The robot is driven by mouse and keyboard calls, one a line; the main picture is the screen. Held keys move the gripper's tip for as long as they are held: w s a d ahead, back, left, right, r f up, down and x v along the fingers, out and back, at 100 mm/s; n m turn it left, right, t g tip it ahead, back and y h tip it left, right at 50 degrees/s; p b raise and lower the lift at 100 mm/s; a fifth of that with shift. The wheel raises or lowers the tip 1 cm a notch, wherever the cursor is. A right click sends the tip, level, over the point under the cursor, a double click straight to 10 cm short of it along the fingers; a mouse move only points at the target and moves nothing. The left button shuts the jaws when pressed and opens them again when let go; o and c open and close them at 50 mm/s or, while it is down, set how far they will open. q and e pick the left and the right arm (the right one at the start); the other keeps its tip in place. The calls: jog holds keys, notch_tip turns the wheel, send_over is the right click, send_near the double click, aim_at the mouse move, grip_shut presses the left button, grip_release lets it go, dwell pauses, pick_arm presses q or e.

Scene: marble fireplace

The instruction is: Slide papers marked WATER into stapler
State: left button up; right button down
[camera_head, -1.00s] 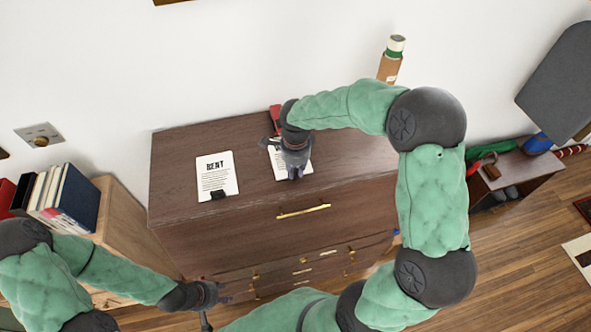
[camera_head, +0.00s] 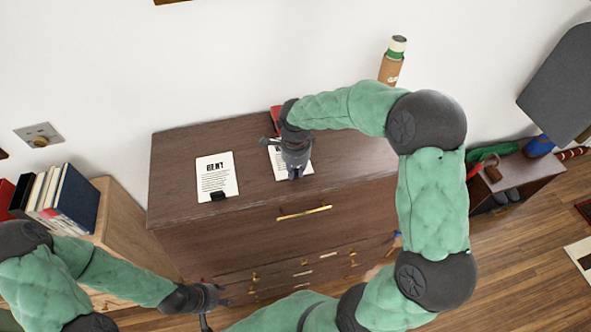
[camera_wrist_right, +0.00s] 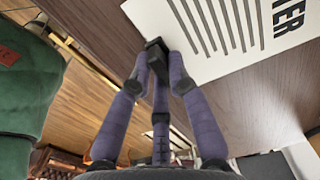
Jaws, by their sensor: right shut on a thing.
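The papers marked WATER (camera_wrist_right: 215,25) lie on the brown cabinet top; the right wrist view shows only the letters "TER" and printed lines. A black clip (camera_wrist_right: 155,46) sits at their near edge. My right gripper (camera_wrist_right: 157,72) is shut on this clip, between its purple-grey fingers. In the head view my right gripper (camera_head: 297,172) covers part of these papers (camera_head: 277,158). The red stapler (camera_head: 276,113) is just behind them, partly hidden by my right gripper and wrist. My left gripper (camera_head: 222,300) is low in front of the cabinet, away from the papers; its fingers are too small to judge.
Other papers marked BENT or similar (camera_head: 216,172), with a black clip (camera_head: 218,196), lie to the left on the cabinet top (camera_head: 180,150). Books (camera_head: 70,198) stand on a lower wooden unit at left. The cabinet top at right is partly clear under my arm.

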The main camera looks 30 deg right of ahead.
dwell(0.3)
jog(key=c, duration=1.1)
grip_release()
jog(key=shift+r+p, duration=2.2)
jog(key=shift+r, duration=1.8)
